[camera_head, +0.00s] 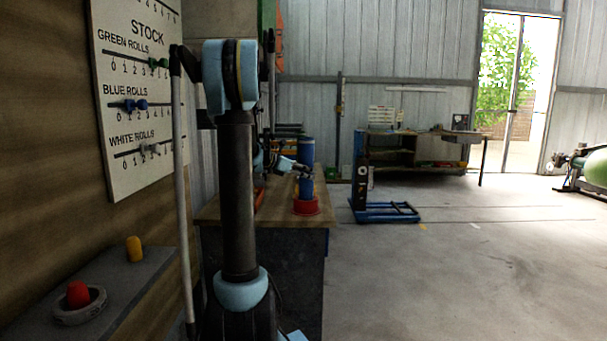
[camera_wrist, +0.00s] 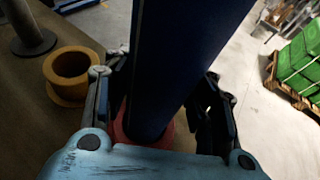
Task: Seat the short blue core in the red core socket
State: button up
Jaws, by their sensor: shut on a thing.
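The short blue core (camera_head: 306,188) stands about upright at the red core socket (camera_head: 306,207) on the bench in the head view. Its lower end meets the socket's top in the picture; I cannot tell how deep it sits. My gripper (camera_head: 302,174) is at the core's upper part. In the wrist view my gripper (camera_wrist: 165,105) is shut on the blue core (camera_wrist: 180,60), with a finger on each side. The red socket (camera_wrist: 122,140) shows around the core's far end, partly hidden by the core and my gripper.
A larger blue cylinder (camera_head: 307,152) stands behind the core. A yellow ring socket (camera_wrist: 50,82) and a grey spindle on a round base (camera_wrist: 33,42) are left on the bench (camera_head: 316,228). Green sacks on a pallet (camera_wrist: 300,62) stand beyond.

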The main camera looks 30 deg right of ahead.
jog(key=shift+f, duration=1.65)
jog(key=o, duration=1.6)
jog(key=shift+c, duration=0.2)
jog(key=v, duration=1.2)
jog(key=shift+w, duration=0.1)
